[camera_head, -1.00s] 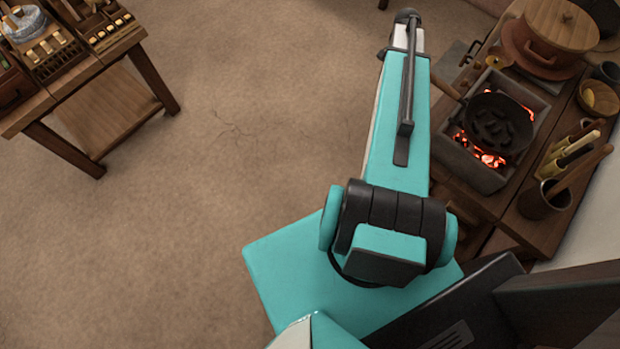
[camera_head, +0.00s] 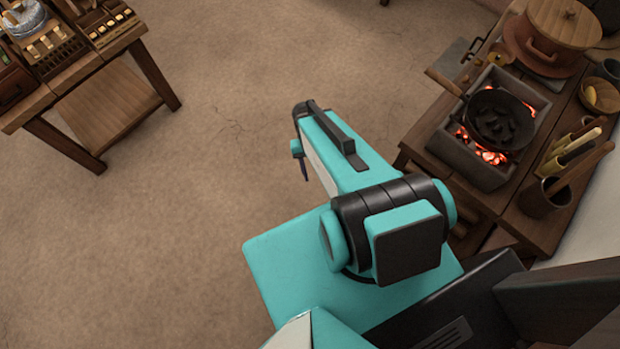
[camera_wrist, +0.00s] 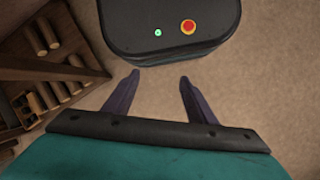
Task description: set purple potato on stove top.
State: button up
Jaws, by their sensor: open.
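No purple potato can be made out in either view. The stove (camera_head: 468,160) is a grey stone box with glowing coals on the right in the head view. A black pan (camera_head: 482,135) with several dark lumps in it sits over the coals, its handle pointing up and left. My gripper (camera_wrist: 160,77) shows in the wrist view with its two dark fingers apart and nothing between them. In the head view my arm is over the open floor, left of the stove, and the fingers are mostly hidden.
A wooden counter (camera_head: 425,148) carries the stove, a lidded pot (camera_head: 556,37), a utensil cup (camera_head: 541,203) and a small bowl (camera_head: 600,96). A wooden table (camera_head: 112,48) with trays stands at upper left. The floor between is clear.

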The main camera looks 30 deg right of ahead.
jog(key=s+a+f+n+g, duration=0.1)
jog(key=s+a+f+n, duration=0.1)
jog(key=s+a+n, duration=0.2)
jog(key=s+a, duration=0.2)
jog(key=s, duration=0.1)
jog(key=shift+s+f, duration=0.2)
jog(key=shift+f, duration=0.1)
jog(key=shift+a, duration=0.1)
jog(key=shift+c, duration=1.3)
